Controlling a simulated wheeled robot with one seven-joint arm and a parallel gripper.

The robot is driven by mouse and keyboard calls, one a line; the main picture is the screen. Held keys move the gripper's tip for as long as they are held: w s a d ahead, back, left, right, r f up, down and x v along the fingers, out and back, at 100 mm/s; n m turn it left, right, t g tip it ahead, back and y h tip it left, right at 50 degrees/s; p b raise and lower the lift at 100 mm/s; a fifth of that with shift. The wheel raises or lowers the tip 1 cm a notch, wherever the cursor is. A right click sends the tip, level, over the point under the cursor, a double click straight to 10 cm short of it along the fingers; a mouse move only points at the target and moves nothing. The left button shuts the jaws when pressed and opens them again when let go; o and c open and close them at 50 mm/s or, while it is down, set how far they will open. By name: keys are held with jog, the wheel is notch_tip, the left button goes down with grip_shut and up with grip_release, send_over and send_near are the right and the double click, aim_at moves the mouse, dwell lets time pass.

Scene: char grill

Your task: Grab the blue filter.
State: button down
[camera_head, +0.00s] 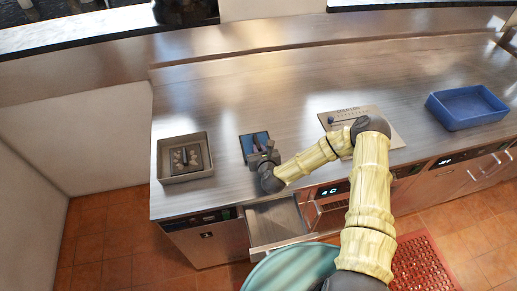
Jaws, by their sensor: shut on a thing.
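The blue filter (255,142) is a small dark-framed piece with a blue face on the steel counter, left of the middle. My gripper (262,158) reaches it from the front and is shut on its near edge. The fingers are small and dark here, and they hide part of that edge. I cannot tell whether the filter is lifted or still rests on the counter.
A grey tray (161,172) with a dark item in it stands to the left. A board (388,130) with small items lies to the right, partly behind my arm. A blue bin (465,123) is farther right. An open drawer (277,216) juts out below the counter.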

notch_tip(320, 180, up, 10)
jog(key=b, duration=0.2)
jog(key=shift+f, duration=0.15)
dwell(0.5)
